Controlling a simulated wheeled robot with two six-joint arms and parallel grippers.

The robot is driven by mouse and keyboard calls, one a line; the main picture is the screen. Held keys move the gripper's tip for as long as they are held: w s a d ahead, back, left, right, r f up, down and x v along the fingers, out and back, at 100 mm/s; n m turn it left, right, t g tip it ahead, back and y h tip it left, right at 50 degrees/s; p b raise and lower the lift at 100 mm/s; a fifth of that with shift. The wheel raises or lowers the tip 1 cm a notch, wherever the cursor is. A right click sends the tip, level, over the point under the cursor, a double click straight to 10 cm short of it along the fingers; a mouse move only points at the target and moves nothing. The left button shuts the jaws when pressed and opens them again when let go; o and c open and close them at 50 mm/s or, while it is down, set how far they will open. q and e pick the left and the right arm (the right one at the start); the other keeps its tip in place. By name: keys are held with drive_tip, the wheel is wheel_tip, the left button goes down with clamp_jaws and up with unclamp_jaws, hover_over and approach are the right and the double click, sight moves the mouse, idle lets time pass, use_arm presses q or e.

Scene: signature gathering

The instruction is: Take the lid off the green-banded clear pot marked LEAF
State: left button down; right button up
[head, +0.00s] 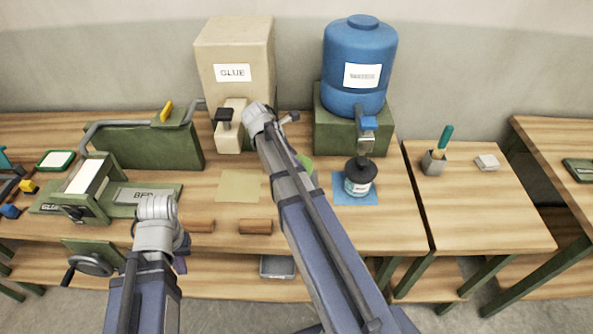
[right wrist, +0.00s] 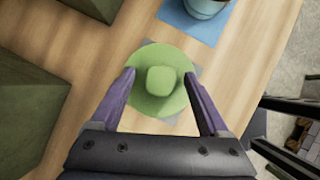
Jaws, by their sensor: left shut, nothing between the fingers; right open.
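A round green lid (right wrist: 178,104) with a raised knob (right wrist: 160,80) shows from above in the right wrist view. In the head view only a green sliver (head: 306,167) shows beside my right arm. The pot's clear body, band and LEAF mark are hidden. My right gripper (right wrist: 159,77) is open, with its purple fingers on either side of the knob, over the lid; I cannot tell whether they touch it. My left gripper (head: 180,262) is shut and empty at the table's front, mostly hidden by its wrist.
A pot with a black lid (head: 358,178) stands on a blue square (head: 370,198) to the right. A blue tank (head: 358,85) and a GLUE box (head: 235,55) stand behind. Two brown rollers (head: 256,227) lie near the front edge. A yellowish square (head: 238,187) lies left.

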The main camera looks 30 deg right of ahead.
drive_tip(key=shift+d+f, duration=0.25)
drive_tip(key=shift+f, duration=0.2)
clamp_jaws()
idle(0.3)
